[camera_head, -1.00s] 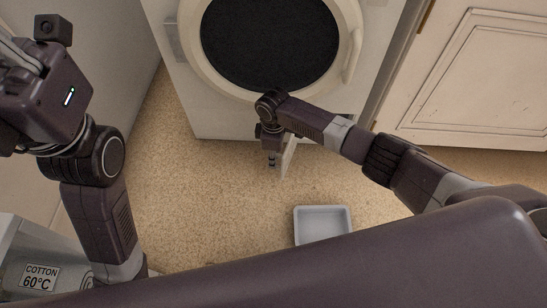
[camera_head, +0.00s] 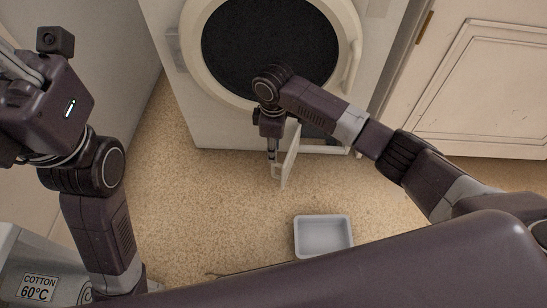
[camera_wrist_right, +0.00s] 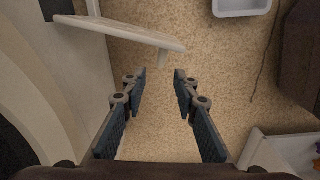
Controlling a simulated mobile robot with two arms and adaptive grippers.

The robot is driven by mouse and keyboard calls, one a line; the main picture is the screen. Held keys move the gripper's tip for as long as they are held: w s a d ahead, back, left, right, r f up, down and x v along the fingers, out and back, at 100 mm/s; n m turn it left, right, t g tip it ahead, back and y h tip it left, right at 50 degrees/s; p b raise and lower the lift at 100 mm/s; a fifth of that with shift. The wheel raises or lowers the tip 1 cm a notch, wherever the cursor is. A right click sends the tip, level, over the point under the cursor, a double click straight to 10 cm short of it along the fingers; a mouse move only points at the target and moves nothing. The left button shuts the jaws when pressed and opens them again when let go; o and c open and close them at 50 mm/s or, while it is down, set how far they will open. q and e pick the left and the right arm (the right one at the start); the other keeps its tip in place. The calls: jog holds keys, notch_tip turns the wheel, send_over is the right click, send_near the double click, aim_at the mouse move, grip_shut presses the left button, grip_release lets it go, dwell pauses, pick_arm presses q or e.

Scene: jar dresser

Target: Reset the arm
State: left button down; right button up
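My right gripper (camera_head: 272,154) hangs in front of the lower front of the white washing machine (camera_head: 215,125), beside a small white open flap (camera_head: 291,156). In the right wrist view my right gripper (camera_wrist_right: 160,78) is open, with nothing between its dark fingers. The flap (camera_wrist_right: 125,33) lies ahead of the fingertips there and appears apart from them. My left arm (camera_head: 100,210) is raised at the left. Its wrist shows, but its fingers cannot be made out.
A grey tray (camera_head: 323,237) sits on the speckled floor, apparently empty. A thin dark cord (camera_head: 225,273) lies near it. White cabinets (camera_head: 490,85) stand at the right. A grey box labelled "COTTON 60°C" (camera_head: 22,262) is at lower left. Floor between machine and tray is largely clear.

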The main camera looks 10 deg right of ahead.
jog(key=shift+r, duration=0.7)
